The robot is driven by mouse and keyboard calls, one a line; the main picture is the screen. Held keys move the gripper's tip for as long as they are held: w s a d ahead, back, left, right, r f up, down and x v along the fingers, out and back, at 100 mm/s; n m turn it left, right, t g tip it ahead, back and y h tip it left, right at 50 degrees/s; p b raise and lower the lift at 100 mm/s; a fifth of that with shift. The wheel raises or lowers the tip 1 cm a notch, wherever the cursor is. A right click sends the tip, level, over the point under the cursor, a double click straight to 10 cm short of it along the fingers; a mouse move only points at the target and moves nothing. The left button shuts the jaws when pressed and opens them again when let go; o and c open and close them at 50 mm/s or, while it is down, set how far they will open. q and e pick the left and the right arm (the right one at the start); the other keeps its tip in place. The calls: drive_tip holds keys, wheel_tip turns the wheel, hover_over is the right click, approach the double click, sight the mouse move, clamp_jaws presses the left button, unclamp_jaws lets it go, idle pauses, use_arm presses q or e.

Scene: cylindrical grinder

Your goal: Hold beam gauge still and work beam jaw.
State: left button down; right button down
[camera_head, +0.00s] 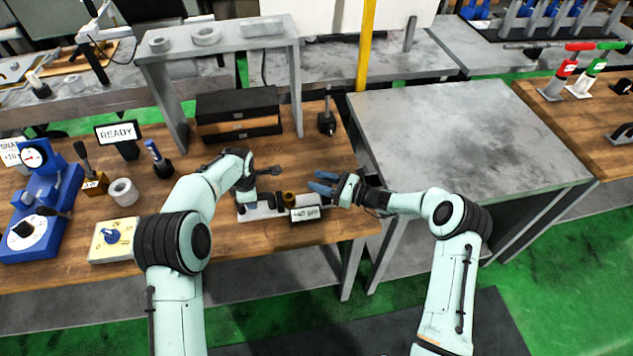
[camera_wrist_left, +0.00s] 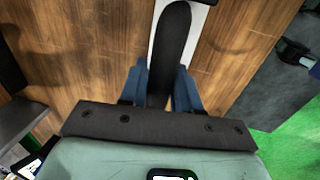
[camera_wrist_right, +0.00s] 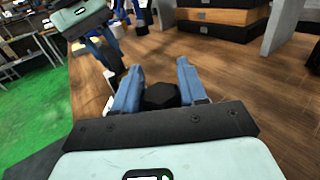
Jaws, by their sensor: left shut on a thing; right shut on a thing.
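The beam gauge (camera_head: 258,212) is a low pale bar on the wooden bench with a small display reading about "+40 µm" (camera_head: 305,214) and a brass-coloured knob (camera_head: 289,198). My left gripper (camera_head: 252,197) is at its left end. In the left wrist view its blue fingers close on a long black grip (camera_wrist_left: 172,45) above the pale bar. My right gripper (camera_head: 318,185) is at the right end of the gauge. In the right wrist view a black hexagonal knob (camera_wrist_right: 160,96), apparently the beam jaw's, sits between its blue fingers. The contact points are partly hidden.
A grey riser (camera_head: 220,38) with dark drawers (camera_head: 238,110) stands behind. A READY sign (camera_head: 118,132), a blue dial gauge (camera_head: 35,205), a grey ring (camera_head: 123,191) and a yellow switch box (camera_head: 112,238) are to the left. A bare grey table (camera_head: 465,130) is to the right.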

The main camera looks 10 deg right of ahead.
use_arm(q)
drive_tip(key=shift+w+a, duration=0.1)
drive_tip(key=shift+a, duration=0.2)
use_arm(e)
drive_tip(key=c, duration=0.9)
unclamp_jaws()
drive_tip(key=shift+d, duration=0.25)
drive_tip(key=shift+o, duration=1)
drive_tip(key=shift+a, duration=0.1)
use_arm(q)
drive_tip(key=shift+d, duration=0.2)
use_arm(e)
drive_tip(key=v, duration=1.2)
use_arm(q)
drive_tip(key=c, duration=0.7)
unclamp_jaws()
